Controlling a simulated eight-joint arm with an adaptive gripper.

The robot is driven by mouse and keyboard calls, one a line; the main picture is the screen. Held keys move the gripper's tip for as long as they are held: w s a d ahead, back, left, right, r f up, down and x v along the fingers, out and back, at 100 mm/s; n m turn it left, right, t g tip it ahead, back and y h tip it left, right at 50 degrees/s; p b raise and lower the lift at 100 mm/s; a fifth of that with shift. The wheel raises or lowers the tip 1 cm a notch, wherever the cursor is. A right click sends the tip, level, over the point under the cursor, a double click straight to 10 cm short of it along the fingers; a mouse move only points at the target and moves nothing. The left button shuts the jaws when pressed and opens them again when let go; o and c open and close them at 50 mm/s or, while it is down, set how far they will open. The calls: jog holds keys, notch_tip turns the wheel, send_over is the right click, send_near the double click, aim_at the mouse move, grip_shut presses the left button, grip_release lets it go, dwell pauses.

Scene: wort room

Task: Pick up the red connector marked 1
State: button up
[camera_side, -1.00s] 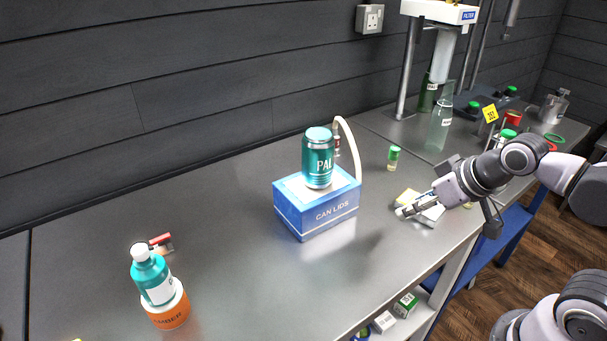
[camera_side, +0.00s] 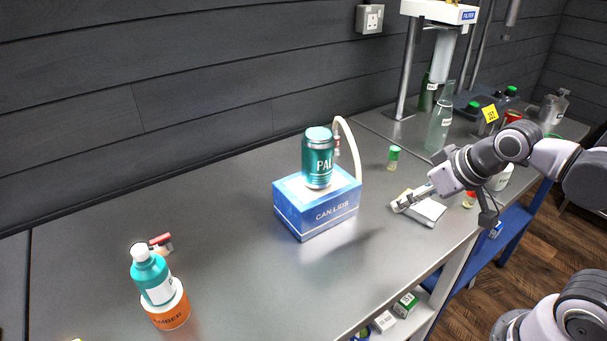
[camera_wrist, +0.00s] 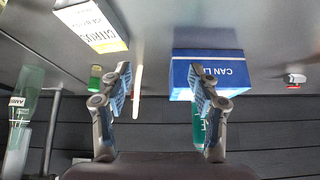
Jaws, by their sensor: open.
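A white hose (camera_side: 352,150) arches from behind the blue box; a small grey and red fitting (camera_side: 337,143) shows at its near end, beside the can. No number is legible on it. In the wrist view the hose (camera_wrist: 137,78) appears as a pale strip between my fingers, well beyond them. Another small red and white piece (camera_side: 161,242) lies behind the teal bottle at left; its marking cannot be read. My gripper (camera_side: 398,206) is above the right part of the table, right of the blue box, open and empty. It also shows in the wrist view (camera_wrist: 161,85).
The blue CAN LIDS box (camera_side: 318,208) carries a teal can (camera_side: 318,160). A white and yellow carton (camera_side: 428,211) lies beside my gripper. A green-capped vial (camera_side: 393,157) stands behind. The teal bottle (camera_side: 152,275) stands in an orange roll (camera_side: 170,308). The table's middle front is clear.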

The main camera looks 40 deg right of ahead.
jog(key=w+d+r+m+g, duration=0.1)
jog(key=w+d+r+m, duration=0.15)
jog(key=w+r, duration=0.5)
jog(key=m+g+h, duration=0.4)
jog(key=m, duration=0.6)
send_over(334, 129)
jog(key=a, duration=0.2)
notch_tip(334, 129, down, 6)
jog(key=shift+m, duration=0.25)
jog(key=x, duration=0.3)
jog(key=s+x, duration=0.1)
jog(key=x, duration=0.1)
jog(key=shift+w+d+f, duration=0.1)
jog(key=shift+w+d, duration=0.05)
jog(key=shift+x, duration=2.8)
jog(key=shift+f, duration=0.1)
jog(key=shift+c, duration=0.3)
grip_shut()
